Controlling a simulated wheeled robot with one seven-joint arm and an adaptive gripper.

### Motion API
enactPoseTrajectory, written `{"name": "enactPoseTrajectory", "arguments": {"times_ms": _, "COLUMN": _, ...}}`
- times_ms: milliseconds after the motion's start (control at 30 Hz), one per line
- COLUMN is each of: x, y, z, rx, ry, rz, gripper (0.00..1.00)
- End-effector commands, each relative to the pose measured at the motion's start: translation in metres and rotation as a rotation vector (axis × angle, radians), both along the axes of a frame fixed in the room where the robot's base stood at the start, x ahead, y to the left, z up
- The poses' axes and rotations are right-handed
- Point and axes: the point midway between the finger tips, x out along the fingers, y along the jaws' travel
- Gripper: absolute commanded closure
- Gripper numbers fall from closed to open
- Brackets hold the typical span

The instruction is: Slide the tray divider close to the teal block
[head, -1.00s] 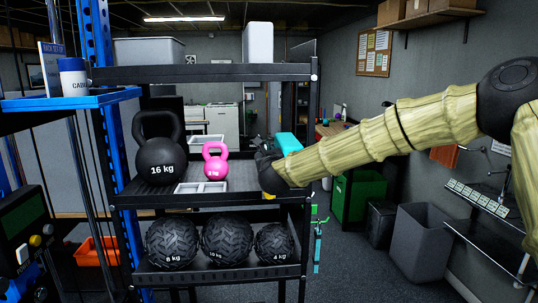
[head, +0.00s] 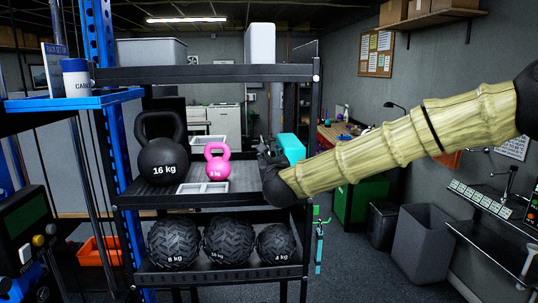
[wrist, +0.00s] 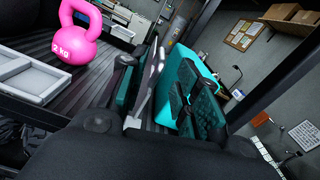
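The teal block (head: 293,147) stands at the right end of the middle rack shelf, partly behind my gripper (head: 268,155). In the wrist view the teal block (wrist: 190,73) is behind and beside my right finger. My gripper (wrist: 165,98) is open, one finger on each side of a thin pale-grey upright piece (wrist: 150,85), which looks like the tray divider. A gap shows between this piece and the right finger; whether it touches the left finger is unclear.
A pale two-part tray (head: 203,188) lies at the shelf's front edge, beside the pink kettlebell (head: 217,163) and the black 16 kg kettlebell (head: 162,160). The upper shelf (head: 220,73) is overhead. A black rack post (head: 312,130) stands right of the block.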

Motion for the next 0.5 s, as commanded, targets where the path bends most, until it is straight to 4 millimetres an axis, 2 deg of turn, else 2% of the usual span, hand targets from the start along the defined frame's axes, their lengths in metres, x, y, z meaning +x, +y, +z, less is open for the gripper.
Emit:
{"name": "enactPoseTrajectory", "arguments": {"times_ms": 100, "x": -0.022, "y": -0.004, "z": 0.0, "rx": 0.0, "ry": 0.0, "rz": 0.0, "gripper": 0.68}}
{"name": "enactPoseTrajectory", "arguments": {"times_ms": 233, "x": -0.041, "y": -0.007, "z": 0.0, "rx": 0.001, "ry": 0.001, "rz": 0.001, "gripper": 0.68}}
{"name": "enactPoseTrajectory", "arguments": {"times_ms": 500, "x": -0.06, "y": -0.01, "z": 0.0, "rx": -0.001, "ry": 0.0, "rz": -0.001, "gripper": 0.68}}
